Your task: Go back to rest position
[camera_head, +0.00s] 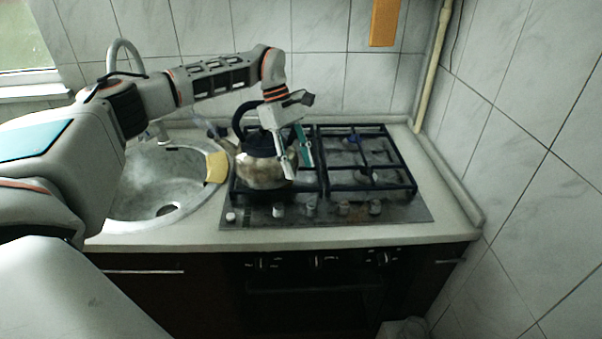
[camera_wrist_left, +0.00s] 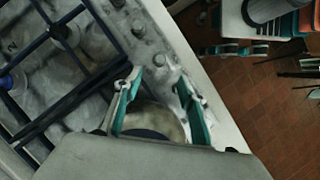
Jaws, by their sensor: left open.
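My left gripper (camera_head: 297,158) comes in from the left over the hob. It is open, with its fingers pointing down at the right side of a metal kettle (camera_head: 258,172) with a dark handle. The kettle stands on the left part of the black grate. In the left wrist view, the two teal-lined fingers (camera_wrist_left: 160,100) are spread. The kettle's rounded body (camera_wrist_left: 157,121) shows between and behind them, partly hidden by the gripper's housing. I cannot tell whether a finger touches the kettle. My right gripper is not in view.
The gas hob (camera_head: 400,208) has knobs along its front, and its right burners are clear. A round sink (camera_head: 150,178) lies to the left, with a yellow cloth (camera_head: 216,167) at its edge. A tiled wall (camera_head: 540,150) and a pipe (camera_head: 433,75) bound the right side.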

